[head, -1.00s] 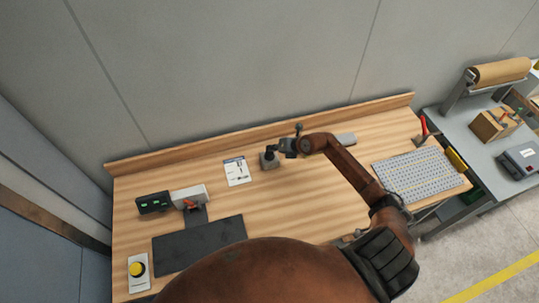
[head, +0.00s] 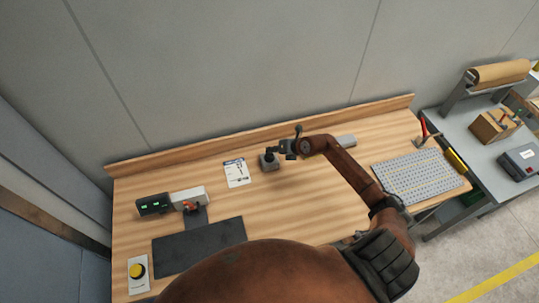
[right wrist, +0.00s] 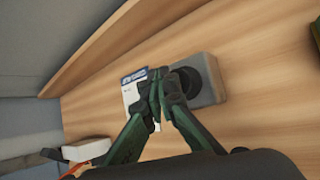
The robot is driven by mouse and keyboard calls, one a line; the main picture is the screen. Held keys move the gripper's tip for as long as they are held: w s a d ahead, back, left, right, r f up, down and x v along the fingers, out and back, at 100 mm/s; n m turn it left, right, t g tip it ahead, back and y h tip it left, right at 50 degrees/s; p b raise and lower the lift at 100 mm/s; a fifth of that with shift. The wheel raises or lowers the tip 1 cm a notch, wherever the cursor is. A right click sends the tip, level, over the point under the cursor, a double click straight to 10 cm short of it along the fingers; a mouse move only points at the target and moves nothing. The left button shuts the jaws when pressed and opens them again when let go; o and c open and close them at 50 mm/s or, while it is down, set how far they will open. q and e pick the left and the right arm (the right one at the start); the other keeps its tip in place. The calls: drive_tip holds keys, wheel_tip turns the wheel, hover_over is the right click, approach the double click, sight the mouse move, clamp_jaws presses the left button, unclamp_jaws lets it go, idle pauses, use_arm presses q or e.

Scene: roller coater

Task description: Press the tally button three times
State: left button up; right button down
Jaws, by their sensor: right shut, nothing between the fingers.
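A small grey block with a black round button (head: 269,163) stands near the back of the wooden bench; this is probably the tally button. In the right wrist view the black button (right wrist: 187,82) sits on the block's face. My right gripper (head: 272,152) is shut and empty, right at the block in the head view. In the right wrist view its closed fingertips (right wrist: 160,88) overlap the left side of the button; I cannot tell whether they touch it. My left gripper is not in view.
A printed card (head: 237,172) lies left of the block. Further left are a display with green digits (head: 154,204), a white device (head: 189,196), a dark mat (head: 199,246) and a yellow button (head: 137,270). A perforated plate (head: 417,176) lies at the right.

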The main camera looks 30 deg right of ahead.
sight(271, 155)
drive_tip(key=shift+f, duration=0.1)
drive_tip(key=shift+f, duration=0.3)
drive_tip(key=shift+f+b, duration=0.55)
drive_tip(key=shift+f, duration=0.1)
idle(1.1)
drive_tip(key=shift+r, duration=0.1)
drive_tip(key=shift+r+p, duration=0.95)
drive_tip(key=shift+p, duration=0.05)
wheel_tip(271, 155, up, 5)
drive_tip(key=p, duration=0.4)
